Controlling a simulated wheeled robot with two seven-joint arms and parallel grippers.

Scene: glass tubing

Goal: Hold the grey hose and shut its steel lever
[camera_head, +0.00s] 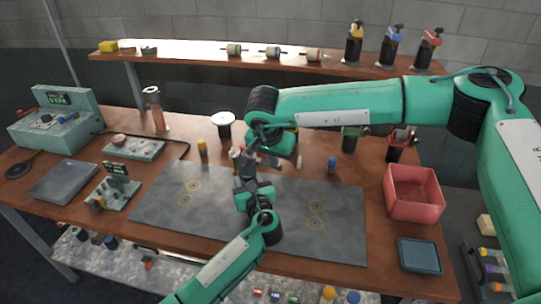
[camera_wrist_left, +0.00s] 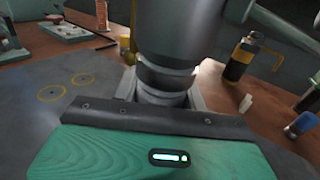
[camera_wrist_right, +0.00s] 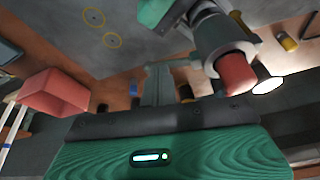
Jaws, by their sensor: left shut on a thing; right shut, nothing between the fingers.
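The grey hose (camera_wrist_left: 168,75) stands large between the fingers of my left gripper (camera_wrist_left: 160,100) in the left wrist view. In the head view my left gripper (camera_head: 247,185) is over the dark mat and mostly covers the hose. In the right wrist view the hose (camera_wrist_right: 212,38) shows as a grey cylinder with a red end piece (camera_wrist_right: 236,70). My right gripper (camera_wrist_right: 160,75) is shut and empty close beside it; whether it touches is unclear. In the head view my right gripper (camera_head: 272,152) is just behind the left one.
The dark mat (camera_head: 330,225) lies mid-table. A red bin (camera_head: 413,205) and a blue tray (camera_head: 420,256) are at the right. A small yellow-topped item (camera_head: 202,148) and a blue one (camera_head: 331,165) stand near the mat. A bench device (camera_head: 55,125) is at the left.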

